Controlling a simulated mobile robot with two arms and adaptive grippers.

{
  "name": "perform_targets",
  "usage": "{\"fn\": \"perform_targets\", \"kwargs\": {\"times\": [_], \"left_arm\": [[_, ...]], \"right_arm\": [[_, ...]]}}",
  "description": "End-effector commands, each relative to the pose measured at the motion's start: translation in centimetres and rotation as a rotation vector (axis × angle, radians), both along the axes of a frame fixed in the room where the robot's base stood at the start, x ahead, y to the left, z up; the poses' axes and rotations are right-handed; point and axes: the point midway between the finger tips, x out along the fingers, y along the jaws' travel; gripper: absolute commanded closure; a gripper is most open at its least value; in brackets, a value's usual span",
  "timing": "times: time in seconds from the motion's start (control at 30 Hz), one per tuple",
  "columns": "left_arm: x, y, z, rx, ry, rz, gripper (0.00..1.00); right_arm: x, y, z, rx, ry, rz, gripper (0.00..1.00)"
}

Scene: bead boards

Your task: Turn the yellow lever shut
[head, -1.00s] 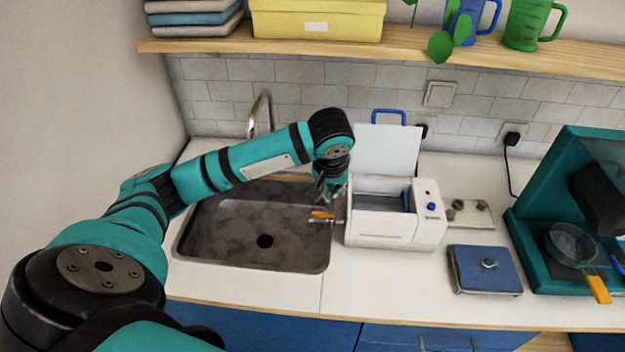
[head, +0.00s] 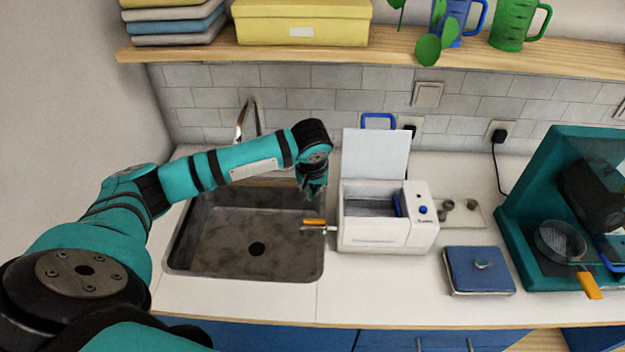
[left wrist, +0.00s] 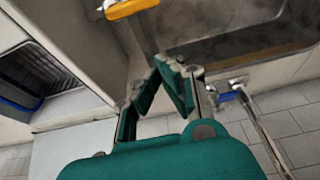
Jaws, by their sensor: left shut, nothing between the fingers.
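The yellow-orange lever (head: 314,222) sits on a small metal tap on the left side of the white box-shaped bath (head: 375,235), over the sink's right edge. In the left wrist view the lever (left wrist: 130,8) shows at the top edge, partly cut off. My left gripper (head: 312,190) hangs above and behind the lever, apart from it. In the left wrist view its fingertips (left wrist: 172,62) meet, with nothing between them. My right gripper is in neither view.
The bath's white lid (head: 375,153) stands open. The sink (head: 215,229) and its faucet (head: 240,120) are to the left. A blue-topped scale (head: 479,269) and a teal machine (head: 518,215) stand to the right. A shelf (head: 280,54) runs above.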

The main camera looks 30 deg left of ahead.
Motion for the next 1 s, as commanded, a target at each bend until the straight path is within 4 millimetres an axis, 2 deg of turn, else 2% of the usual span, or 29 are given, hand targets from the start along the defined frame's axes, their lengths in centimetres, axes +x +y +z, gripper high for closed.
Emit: {"fn": "perform_targets", "kwargs": {"times": [0.17, 0.3, 0.5, 1.0], "left_arm": [[1.0, 0.7, -3.5, 0.001, 0.003, 0.002, 1.0], [-1.0, -0.5, -3.1, 0.001, 0.002, -0.004, 1.0], [-2.3, -1.3, -3.3, 0.002, 0.0, -0.002, 1.0], [-2.0, -1.6, -3.5, 0.0, -0.001, 0.002, 1.0]], "right_arm": [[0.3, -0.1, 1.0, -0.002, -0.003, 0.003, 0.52], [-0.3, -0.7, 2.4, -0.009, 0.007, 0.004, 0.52], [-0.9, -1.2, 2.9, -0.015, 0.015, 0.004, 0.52], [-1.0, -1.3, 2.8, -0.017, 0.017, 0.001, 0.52]]}}
